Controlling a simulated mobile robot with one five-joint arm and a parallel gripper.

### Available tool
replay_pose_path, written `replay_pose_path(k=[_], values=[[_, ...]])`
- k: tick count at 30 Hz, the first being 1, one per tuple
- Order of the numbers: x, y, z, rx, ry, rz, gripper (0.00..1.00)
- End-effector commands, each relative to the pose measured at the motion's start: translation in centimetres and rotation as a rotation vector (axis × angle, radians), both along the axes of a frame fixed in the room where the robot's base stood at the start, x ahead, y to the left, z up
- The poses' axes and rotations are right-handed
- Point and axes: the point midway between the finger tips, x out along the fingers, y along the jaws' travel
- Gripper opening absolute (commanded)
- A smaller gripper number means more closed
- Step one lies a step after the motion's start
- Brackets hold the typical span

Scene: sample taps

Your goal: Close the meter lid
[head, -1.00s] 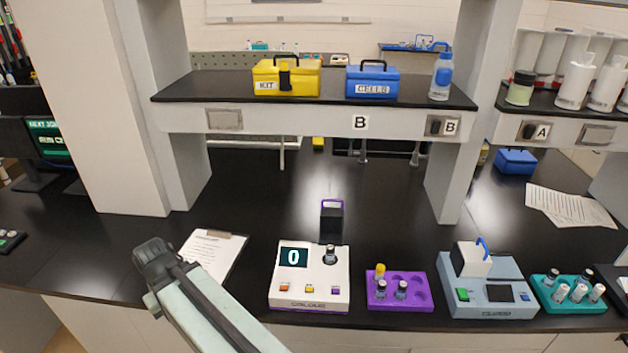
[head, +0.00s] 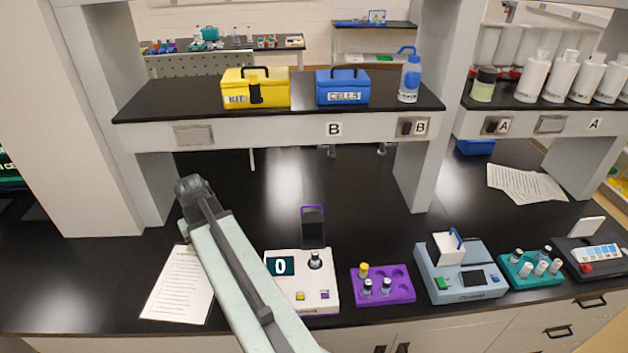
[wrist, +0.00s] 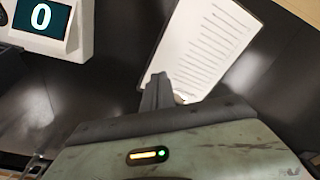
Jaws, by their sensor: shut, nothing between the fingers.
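The white meter (head: 325,292) stands on the black bench with a lit display reading 0. Its dark lid with a purple rim (head: 313,228) stands upright, open, at the back of the meter. A dark-capped vial (head: 315,260) sits in the meter's top. My arm covers the meter's lower left part in the head view. In the wrist view, my gripper (wrist: 160,92) is shut and empty, with its fingertips over the lower end of the clipboard's paper. A corner of the meter (wrist: 84,30) shows at upper left there, apart from the fingers; the lid is out of that view.
A clipboard with paper (head: 178,285) lies left of the meter. A purple vial rack (head: 400,288), a grey-blue device (head: 430,268) and a teal rack (head: 520,277) stand to the right. A shelf (head: 270,131) spans above the bench. Bench behind the lid is clear.

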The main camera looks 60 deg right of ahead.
Motion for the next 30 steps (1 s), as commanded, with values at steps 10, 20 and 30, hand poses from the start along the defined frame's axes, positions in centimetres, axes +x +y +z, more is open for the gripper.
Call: replay_pose_path(k=[10, 20, 30], values=[[-14.2, -30.0, 12.2, -0.078, -0.097, -0.470, 0.00], [-17.6, -33.5, 12.4, -0.095, -0.107, -0.534, 0.00], [-17.0, -34.3, 7.8, -0.094, -0.106, -0.534, 0.00]])
